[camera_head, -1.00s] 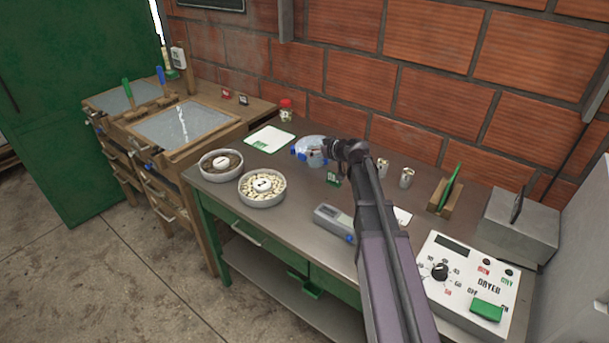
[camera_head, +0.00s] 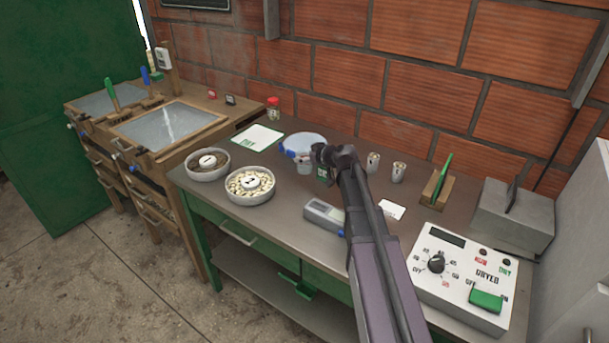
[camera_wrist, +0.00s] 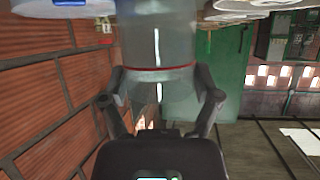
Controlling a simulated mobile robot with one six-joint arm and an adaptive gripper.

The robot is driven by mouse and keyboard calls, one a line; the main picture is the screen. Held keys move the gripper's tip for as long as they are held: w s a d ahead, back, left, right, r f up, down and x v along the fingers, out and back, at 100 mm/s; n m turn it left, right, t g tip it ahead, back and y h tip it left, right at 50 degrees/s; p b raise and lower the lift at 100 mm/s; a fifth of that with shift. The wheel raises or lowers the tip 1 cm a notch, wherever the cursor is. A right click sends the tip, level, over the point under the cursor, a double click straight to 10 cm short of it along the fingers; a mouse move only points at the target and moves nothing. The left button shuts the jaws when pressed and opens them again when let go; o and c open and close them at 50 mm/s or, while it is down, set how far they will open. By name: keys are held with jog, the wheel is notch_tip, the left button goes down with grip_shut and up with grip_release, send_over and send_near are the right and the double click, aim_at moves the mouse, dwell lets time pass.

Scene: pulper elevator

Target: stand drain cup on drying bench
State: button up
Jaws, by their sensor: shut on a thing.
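The drain cup (camera_wrist: 157,45) is a clear, greyish cup with a red line around it in the wrist view. My gripper (camera_wrist: 160,90) is shut on it, one finger on each side. In the head view the cup (camera_head: 304,164) shows small beside my gripper (camera_head: 318,153), over the grey metal bench (camera_head: 282,200). A pale round disc (camera_head: 305,142) with blue parts is just behind the cup. I cannot tell whether the cup's base touches the bench. My arm hides part of the bench top.
Two round dishes, one dark-filled (camera_head: 208,162) and one with pale beans (camera_head: 250,183), stand left of the cup. A white card (camera_head: 257,138) lies behind them. A grey meter (camera_head: 322,216), two metal cups (camera_head: 398,172) and the dryer panel (camera_head: 462,275) stand near my arm.

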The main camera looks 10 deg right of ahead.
aim_at(310, 168)
jog(key=shift+f+b, duration=0.4)
jog(key=shift+f, duration=0.3)
jog(key=shift+f+b, duration=1.9)
jog(key=shift+f, duration=0.15)
jog(key=o, duration=1)
jog(key=shift+c, duration=0.2)
